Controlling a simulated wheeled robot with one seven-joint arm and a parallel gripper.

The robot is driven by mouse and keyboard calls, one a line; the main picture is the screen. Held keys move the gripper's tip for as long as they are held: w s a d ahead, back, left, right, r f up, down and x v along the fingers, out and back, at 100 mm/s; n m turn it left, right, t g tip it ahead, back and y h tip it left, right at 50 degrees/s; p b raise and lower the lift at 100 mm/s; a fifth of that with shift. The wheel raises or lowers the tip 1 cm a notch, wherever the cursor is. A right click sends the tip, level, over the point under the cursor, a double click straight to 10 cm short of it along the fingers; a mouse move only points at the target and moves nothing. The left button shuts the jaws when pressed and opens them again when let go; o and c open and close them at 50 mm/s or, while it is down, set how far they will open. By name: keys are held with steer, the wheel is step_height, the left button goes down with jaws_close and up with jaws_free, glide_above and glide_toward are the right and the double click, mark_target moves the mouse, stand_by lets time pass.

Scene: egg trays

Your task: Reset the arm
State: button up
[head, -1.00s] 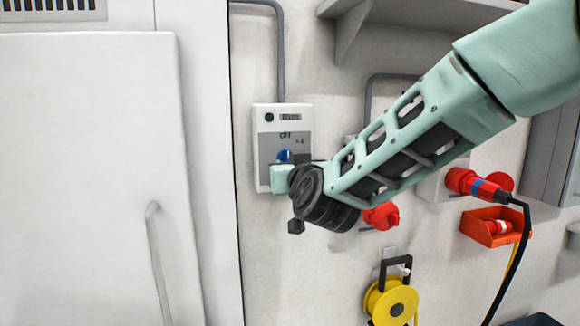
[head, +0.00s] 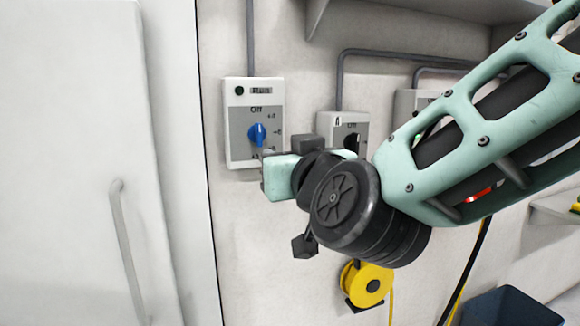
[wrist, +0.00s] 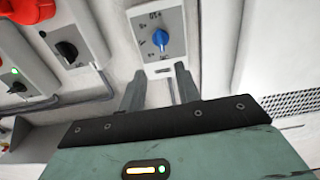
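My gripper (wrist: 160,72) is open and empty in the wrist view, its two dark fingers apart. Ahead of the fingertips is a blue knob (wrist: 160,38) on a white and grey wall box. In the head view my gripper (head: 264,168) is just below and right of the blue knob (head: 257,134), and its fingers can hardly be made out. The wall box (head: 233,150) carries the word "Off" and a small display. A gap shows between gripper and knob in the wrist view. My arm reaches in from the right, bent at the wrist.
A second box with a black knob (head: 351,142) is to the right, partly behind my arm. A yellow cable reel (head: 367,285) hangs below. A white door with a handle (head: 127,250) stands left. A dark blue bin (head: 512,308) is at lower right. A shelf (head: 400,12) juts out above.

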steer(key=shift+s+d, duration=0.2)
steer(key=shift+s, duration=0.45)
steer(key=s+a+f+n+g+y, duration=0.1)
steer(key=s+f+n+g, duration=0.1)
steer(key=s+f+g, duration=0.45)
steer(key=s+f+n+g+y, duration=0.1)
steer(key=s+f+n+g, duration=0.2)
steer(key=f, duration=0.6)
steer(key=s+d+f+g+h, duration=0.6)
steer(key=s+d+f+g, duration=0.1)
steer(key=s+d, duration=0.5)
steer(key=shift+s+d+f+m+g, duration=0.2)
steer(key=shift+f+m+g, duration=0.2)
steer(key=shift+g, duration=0.05)
